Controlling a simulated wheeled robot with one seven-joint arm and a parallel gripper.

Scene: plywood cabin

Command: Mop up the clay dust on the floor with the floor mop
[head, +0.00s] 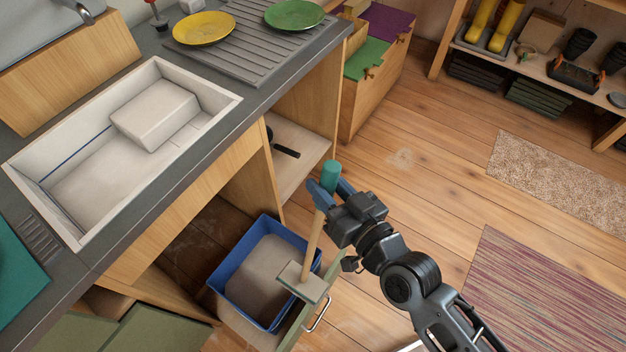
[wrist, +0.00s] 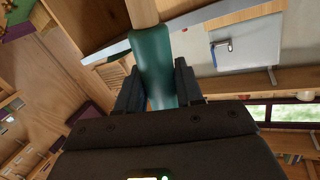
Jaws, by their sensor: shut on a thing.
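The floor mop has a teal grip (head: 331,174), a wooden handle (head: 312,243) and a flat pale head (head: 302,281). My gripper (head: 330,194) is shut on the teal grip, which also shows between the fingers in the wrist view (wrist: 153,65). The mop hangs nearly upright, slightly tilted, with its head at the lower end. In the head view the mop head overlaps the right rim of a blue bin; I cannot tell whether they touch. A faint pale patch of clay dust (head: 402,158) lies on the floor right of the counter.
The blue bin (head: 229,291) stands in a pulled-out unit with a green front and metal handle (head: 319,313) below the sink counter (head: 258,92). A striped rug (head: 545,290) and a beige mat (head: 560,180) lie at right. Bare floor separates them from the cabinets.

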